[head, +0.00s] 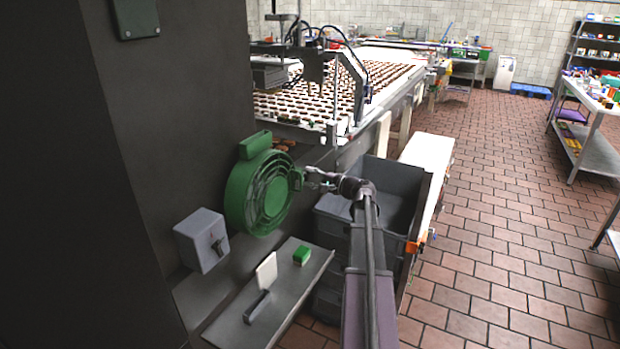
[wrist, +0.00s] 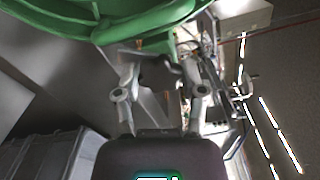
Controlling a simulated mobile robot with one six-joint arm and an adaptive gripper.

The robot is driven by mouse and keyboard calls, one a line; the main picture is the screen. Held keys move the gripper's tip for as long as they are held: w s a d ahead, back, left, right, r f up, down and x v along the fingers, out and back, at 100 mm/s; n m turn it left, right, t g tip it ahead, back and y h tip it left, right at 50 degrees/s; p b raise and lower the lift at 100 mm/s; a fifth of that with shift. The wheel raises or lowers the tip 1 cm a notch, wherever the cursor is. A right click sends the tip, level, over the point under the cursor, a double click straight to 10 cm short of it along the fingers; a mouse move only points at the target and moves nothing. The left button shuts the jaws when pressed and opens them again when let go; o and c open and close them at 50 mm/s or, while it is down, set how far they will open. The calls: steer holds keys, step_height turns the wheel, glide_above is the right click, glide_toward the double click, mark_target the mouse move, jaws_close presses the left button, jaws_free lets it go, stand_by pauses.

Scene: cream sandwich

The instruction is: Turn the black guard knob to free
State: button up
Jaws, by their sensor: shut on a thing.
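The green round guard (head: 262,190) with its ribbed grille stands against the dark machine wall in the head view. My gripper (head: 306,179) is at the guard's right edge. In the wrist view my gripper (wrist: 160,66) has its two fingers on either side of a small dark piece, the black guard knob (wrist: 160,74), just below the green rim (wrist: 115,28). The gripper is shut on this knob. The fingers and arm hide most of the knob in the head view, so its turned angle cannot be told.
A grey box (head: 197,235) with a dark switch is on the wall at lower left. A grey shelf (head: 225,326) below holds a green block (head: 302,255) and a white plate (head: 265,272). Grey crates (head: 388,185) stand beside my arm.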

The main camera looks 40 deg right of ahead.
steer(key=n, duration=0.6)
steer(key=shift+n, duration=0.3)
stand_by(0.4)
steer(key=o, duration=0.9)
steer(key=shift+v, duration=6)
steer(key=shift+f, duration=0.1)
